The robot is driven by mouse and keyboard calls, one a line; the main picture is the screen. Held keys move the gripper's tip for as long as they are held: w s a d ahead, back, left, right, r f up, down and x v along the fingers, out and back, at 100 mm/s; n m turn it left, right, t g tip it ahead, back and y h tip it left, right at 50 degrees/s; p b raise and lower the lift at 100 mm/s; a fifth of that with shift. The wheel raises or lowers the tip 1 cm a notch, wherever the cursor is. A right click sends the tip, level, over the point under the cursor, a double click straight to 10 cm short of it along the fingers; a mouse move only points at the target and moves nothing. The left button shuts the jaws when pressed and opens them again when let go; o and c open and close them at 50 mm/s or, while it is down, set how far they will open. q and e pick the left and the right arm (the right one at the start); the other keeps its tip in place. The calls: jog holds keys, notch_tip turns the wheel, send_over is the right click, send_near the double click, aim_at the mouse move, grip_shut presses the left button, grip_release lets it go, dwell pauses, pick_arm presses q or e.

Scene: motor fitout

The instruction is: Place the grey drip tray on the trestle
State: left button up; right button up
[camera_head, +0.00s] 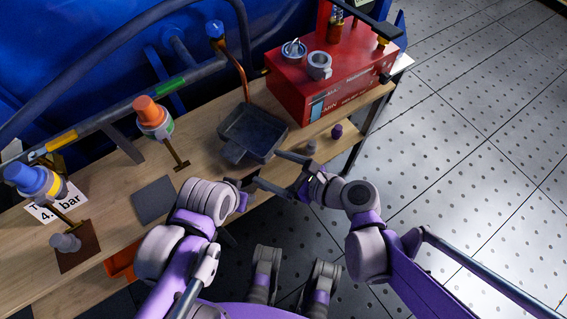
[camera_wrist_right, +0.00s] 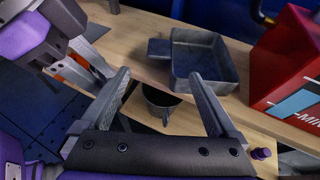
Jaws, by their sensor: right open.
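The grey drip tray (camera_head: 262,128) is a shallow square pan with a tab-like spout. It sits on the wooden bench top (camera_head: 205,160), left of the red box; the right wrist view shows it beyond the fingertips (camera_wrist_right: 205,58). My right gripper (camera_head: 268,168) is open, at the bench's front edge near the tray; its two fingers in the right wrist view (camera_wrist_right: 160,78) are apart, with nothing held. My left gripper (camera_head: 243,190) is close beside it, left of it; its jaws are too small to judge. I cannot pick out a separate trestle.
A red box (camera_head: 330,85) with fittings on top stands at the bench's right end. A purple knob (camera_head: 337,130) is near the front edge. A small dark cup (camera_wrist_right: 160,100) shows between my right fingers. A dark square plate (camera_head: 153,200) and orange-topped valve (camera_head: 150,112) are left.

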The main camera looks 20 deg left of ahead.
jog(key=s+d+f+n+h, duration=0.1)
jog(key=s+d+n+h, duration=0.1)
jog(key=d+n+h, duration=0.2)
jog(key=s+d+f+n+h, duration=0.2)
jog(key=d+n+h, duration=0.2)
jog(key=d+n, duration=0.6)
jog(key=s+d+f+n+h, duration=0.1)
jog(key=s+d+n+h, duration=0.2)
jog(key=d, duration=1.2)
jog(key=n+h, duration=0.2)
jog(key=n, duration=0.2)
jog(key=shift+f+n, duration=0.3)
jog(key=shift+f, duration=0.1)
